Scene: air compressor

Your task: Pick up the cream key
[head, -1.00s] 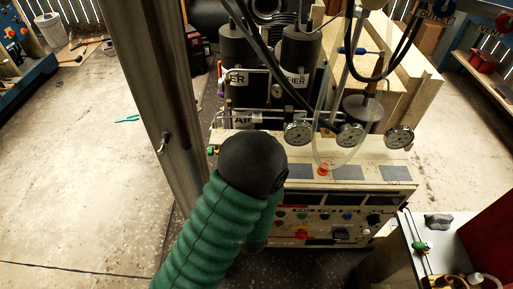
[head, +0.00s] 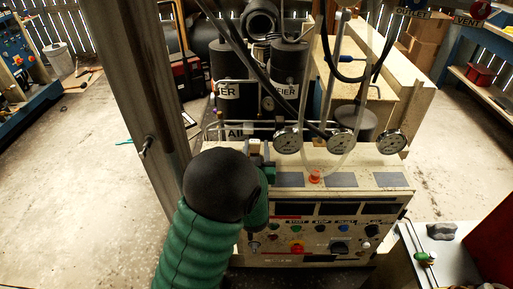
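I cannot make out the cream key for certain. A small pale fitting (head: 253,247) sits at the left end of the compressor's control panel (head: 325,240), too small to identify. My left arm, green with a black joint, comes up from the bottom and covers the panel's left side. My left gripper (head: 260,151) is small and partly hidden behind that joint, at the left end of the compressor's top ledge. I cannot tell whether its fingers are apart or hold anything. My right gripper is out of view.
Round gauges (head: 341,142) stand along the back of the ledge, with hoses and dark cylinders behind. A red knob (head: 315,177) rises from the ledge. A post (head: 135,110) stands left of my arm. A small side table (head: 440,255) is at right.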

